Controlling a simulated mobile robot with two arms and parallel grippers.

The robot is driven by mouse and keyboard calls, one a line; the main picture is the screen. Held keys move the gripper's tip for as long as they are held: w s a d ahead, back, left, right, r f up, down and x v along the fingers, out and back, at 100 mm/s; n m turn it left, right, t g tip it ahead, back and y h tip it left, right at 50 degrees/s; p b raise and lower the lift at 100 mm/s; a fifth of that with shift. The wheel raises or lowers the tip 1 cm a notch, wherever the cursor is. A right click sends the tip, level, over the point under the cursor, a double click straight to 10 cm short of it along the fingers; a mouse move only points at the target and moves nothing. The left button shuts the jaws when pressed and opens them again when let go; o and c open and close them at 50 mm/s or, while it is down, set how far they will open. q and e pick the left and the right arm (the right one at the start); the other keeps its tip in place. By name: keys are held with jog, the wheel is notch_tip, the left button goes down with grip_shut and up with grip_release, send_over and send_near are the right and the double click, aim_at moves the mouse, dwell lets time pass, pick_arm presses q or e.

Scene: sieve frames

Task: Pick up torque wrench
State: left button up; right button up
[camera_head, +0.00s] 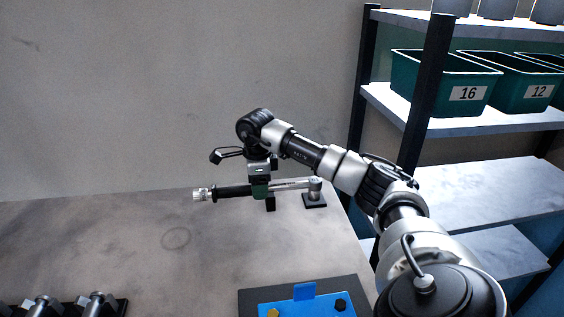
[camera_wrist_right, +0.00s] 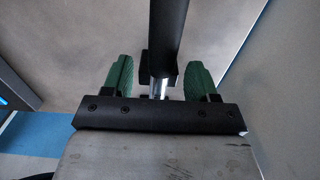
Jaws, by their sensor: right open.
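The torque wrench (camera_head: 233,191) lies level near the table's back edge, with a black handle and knurled end at the left and a silver shaft and head at the right. Its head rests on a small black stand (camera_head: 314,201). My right gripper (camera_head: 261,190) is over the wrench's middle and partly hides it. In the right wrist view the black handle (camera_wrist_right: 168,38) runs between the two green finger pads of my open right gripper (camera_wrist_right: 159,80), with gaps on both sides. My left gripper is not in view.
The grey table (camera_head: 140,240) is clear to the left of the wrench. A blue fixture (camera_head: 303,303) on a dark base is at the front. Metal parts in a black holder (camera_head: 97,303) are at front left. A shelf (camera_head: 480,125) with green bins stands to the right.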

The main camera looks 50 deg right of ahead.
jog(key=shift+f, duration=0.3)
grip_shut()
jog(key=shift+r, duration=0.1)
jog(key=shift+r, duration=0.15)
